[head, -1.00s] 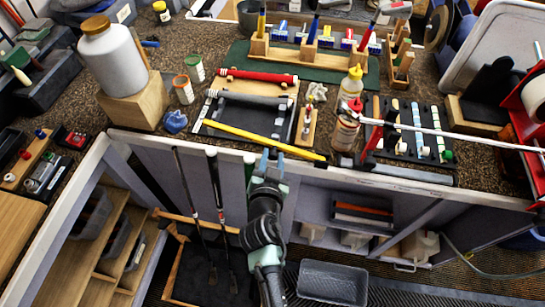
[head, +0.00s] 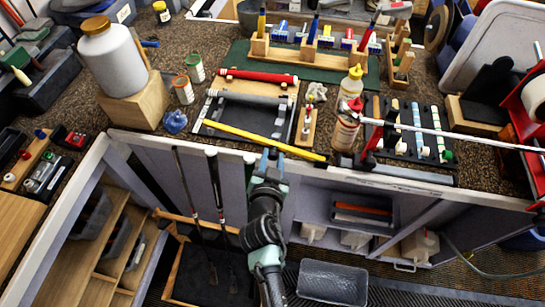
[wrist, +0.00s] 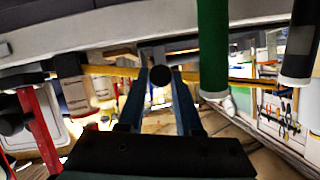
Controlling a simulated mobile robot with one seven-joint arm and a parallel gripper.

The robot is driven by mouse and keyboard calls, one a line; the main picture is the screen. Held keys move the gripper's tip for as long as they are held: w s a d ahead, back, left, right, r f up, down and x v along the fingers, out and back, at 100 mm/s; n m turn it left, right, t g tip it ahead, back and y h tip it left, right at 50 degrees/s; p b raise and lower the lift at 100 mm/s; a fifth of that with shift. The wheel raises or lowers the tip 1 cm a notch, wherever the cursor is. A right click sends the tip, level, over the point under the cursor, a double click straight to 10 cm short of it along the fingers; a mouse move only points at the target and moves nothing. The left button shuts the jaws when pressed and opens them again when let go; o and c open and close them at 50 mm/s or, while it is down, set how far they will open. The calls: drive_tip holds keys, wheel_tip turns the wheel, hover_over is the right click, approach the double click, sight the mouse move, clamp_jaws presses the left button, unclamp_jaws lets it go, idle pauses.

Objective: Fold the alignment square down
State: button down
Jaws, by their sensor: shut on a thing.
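The long yellow bar (head: 250,139), which looks like the alignment square's arm, slants along the front edge of the bench. My gripper (head: 269,154) is at its front side, near the middle of its length. In the wrist view the yellow bar (wrist: 235,81) runs across behind my fingers. My gripper (wrist: 160,84) is shut on a dark round knob (wrist: 160,76) between the fingertips. I cannot tell how the knob joins the bar, and the bar's pivot is not clear.
A red-topped bottle (head: 346,130) and a clamped club shaft (head: 450,135) are right of the bar. Dark pads (head: 245,115) lie behind it. Clubs (head: 215,190) stand below the bench edge, left of my arm. A grey tray (head: 333,282) is on the floor.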

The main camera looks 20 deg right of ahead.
drive_tip(key=f+b, duration=0.1)
drive_tip(key=n+b, duration=0.1)
drive_tip(key=b, duration=0.1)
drive_tip(key=f+h+b, duration=0.1)
drive_tip(key=b, duration=0.1)
drive_tip(key=shift+w+a+f+n+g, duration=0.1)
drive_tip(key=shift+a+f+n+g, duration=0.15)
drive_tip(key=shift+f+n+g, duration=0.05)
drive_tip(key=c, duration=0.9)
unclamp_jaws()
drive_tip(key=b+v, duration=0.2)
drive_tip(key=v, duration=1.1)
